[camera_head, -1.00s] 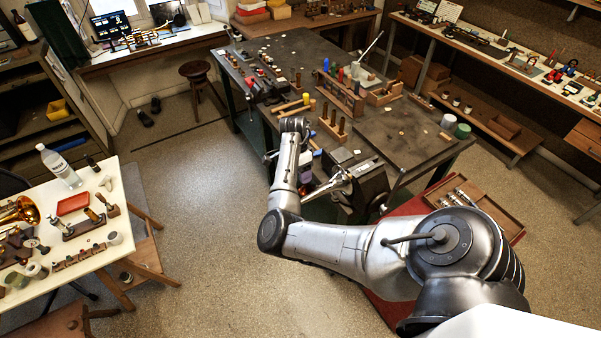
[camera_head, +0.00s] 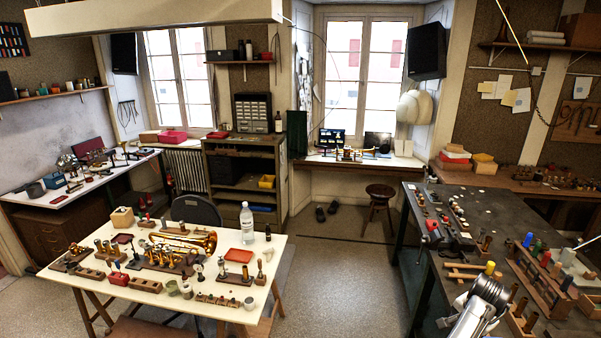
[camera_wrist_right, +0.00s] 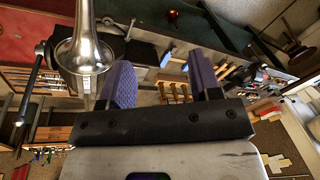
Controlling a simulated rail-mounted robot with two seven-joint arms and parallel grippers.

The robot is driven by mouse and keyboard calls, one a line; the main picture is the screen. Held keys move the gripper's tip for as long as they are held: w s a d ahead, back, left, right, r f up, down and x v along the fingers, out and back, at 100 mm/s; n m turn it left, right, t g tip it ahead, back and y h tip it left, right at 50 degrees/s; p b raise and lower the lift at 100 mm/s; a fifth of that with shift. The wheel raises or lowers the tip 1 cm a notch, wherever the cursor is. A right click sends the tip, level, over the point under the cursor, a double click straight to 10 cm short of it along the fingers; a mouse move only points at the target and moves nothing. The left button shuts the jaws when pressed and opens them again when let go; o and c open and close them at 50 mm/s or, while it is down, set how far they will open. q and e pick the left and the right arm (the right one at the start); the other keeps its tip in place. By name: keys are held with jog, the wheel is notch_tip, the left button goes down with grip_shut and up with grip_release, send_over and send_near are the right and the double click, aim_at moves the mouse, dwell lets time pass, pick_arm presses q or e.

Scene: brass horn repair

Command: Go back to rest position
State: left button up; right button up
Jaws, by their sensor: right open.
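My right gripper (camera_wrist_right: 160,78) shows in the right wrist view with two blue-purple fingers spread apart and nothing between them. A silver flared bell-shaped piece (camera_wrist_right: 85,52) is just left of the left finger; I cannot tell whether they touch. In the head view, part of my right arm enters at the bottom right, beside the dark workbench (camera_head: 418,290); its gripper is not visible there. My left arm and gripper are in neither view.
A white table (camera_head: 60,277) holds a brass horn (camera_head: 190,240), a water bottle (camera_head: 247,222) and a red tray (camera_head: 240,253). A round stool (camera_head: 380,192) stands by the window desk. Open floor (camera_head: 340,275) lies between table and workbench.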

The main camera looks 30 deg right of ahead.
jog(key=w+a+r+n+t+h, duration=0.2)
jog(key=w+r+n+t+h, duration=0.15)
jog(key=r, duration=0.55)
jog(key=w+a+r+n+t+h, duration=0.2)
jog(key=w+r+n, duration=0.15)
jog(key=r, duration=0.55)
jog(key=w+a+n+t+y, duration=0.15)
jog(key=a+n, duration=0.25)
jog(key=a, duration=0.5)
jog(key=w+a+n+t, duration=0.1)
jog(key=a+n+t, duration=0.15)
jog(key=a, duration=0.55)
jog(key=s+a+f+n+g+y, duration=0.1)
jog(key=s+a+f+n+y, duration=0.2)
jog(key=a+f, duration=0.45)
jog(key=s+a+f+n+g+y, duration=0.15)
jog(key=s+a+f+n, duration=0.3)
jog(key=a, duration=0.65)
jog(key=s+a+f+g, duration=0.2)
jog(key=s+f, duration=0.5)
jog(key=s, duration=0.2)
jog(key=s+a+f+g+y, duration=0.1)
jog(key=s+a+f+g, duration=0.1)
jog(key=s+f, duration=0.5)
jog(key=shift+s+a+f+g, duration=0.2)
jog(key=shift+s+f+g, duration=0.3)
jog(key=shift+s, duration=0.75)
